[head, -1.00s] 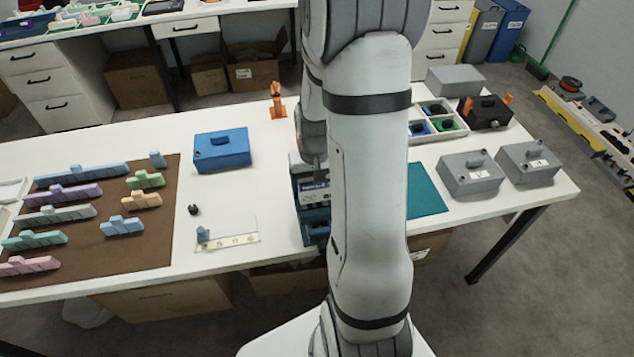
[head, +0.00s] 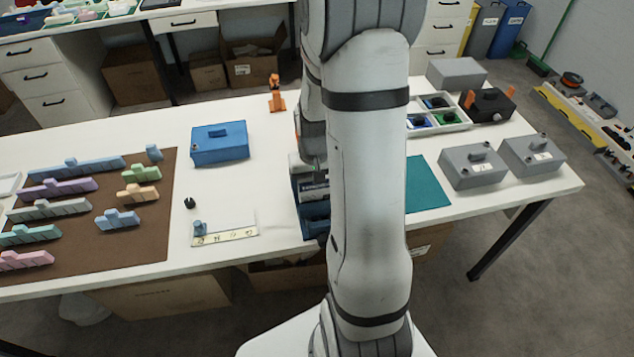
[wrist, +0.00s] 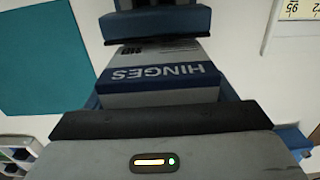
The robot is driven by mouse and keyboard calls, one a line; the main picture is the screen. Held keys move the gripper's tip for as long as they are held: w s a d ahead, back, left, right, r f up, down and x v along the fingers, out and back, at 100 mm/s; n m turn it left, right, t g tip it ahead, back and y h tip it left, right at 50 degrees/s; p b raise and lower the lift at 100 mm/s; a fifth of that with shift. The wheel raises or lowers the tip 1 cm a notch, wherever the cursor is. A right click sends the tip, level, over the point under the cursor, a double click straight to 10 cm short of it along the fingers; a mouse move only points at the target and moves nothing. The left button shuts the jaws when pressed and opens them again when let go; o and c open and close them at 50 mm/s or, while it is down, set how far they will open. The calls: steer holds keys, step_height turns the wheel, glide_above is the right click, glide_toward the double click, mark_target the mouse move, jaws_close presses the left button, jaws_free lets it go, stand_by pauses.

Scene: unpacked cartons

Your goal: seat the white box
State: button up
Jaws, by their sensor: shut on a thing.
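The white box (wrist: 150,73), with a dark blue band lettered HINGES, lies between the jaws of my gripper (wrist: 152,82) in the wrist view. In the head view the white box (head: 314,190) shows just left of my forearm, below my gripper (head: 316,172). My gripper is shut on it. My forearm hides the holder's right side.
A teal mat (head: 428,186) lies right of the holder. A white strip with printed marks (head: 225,236) and a blue lidded box (head: 220,144) are to the left. Grey boxes (head: 472,167) stand at the right. White table is clear between the strip and the holder.

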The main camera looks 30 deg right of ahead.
steer(key=shift+f+b, duration=0.5)
steer(key=shift+f, duration=0.2)
steer(key=o, duration=1.1)
steer(key=shift+r, duration=0.1)
steer(key=shift+c, duration=0.2)
steer(key=shift+r, duration=0.3)
step_height(320, 180, up, 7)
steer(key=shift+r, duration=0.1)
steer(key=s+a+r+n+t, duration=0.2)
steer(key=s+a+r+n, duration=0.1)
steer(key=s+a+r, duration=0.8)
steer(key=shift+s+a+r+t, duration=0.2)
steer(key=shift+s+t, duration=0.1)
steer(key=shift+s, duration=0.25)
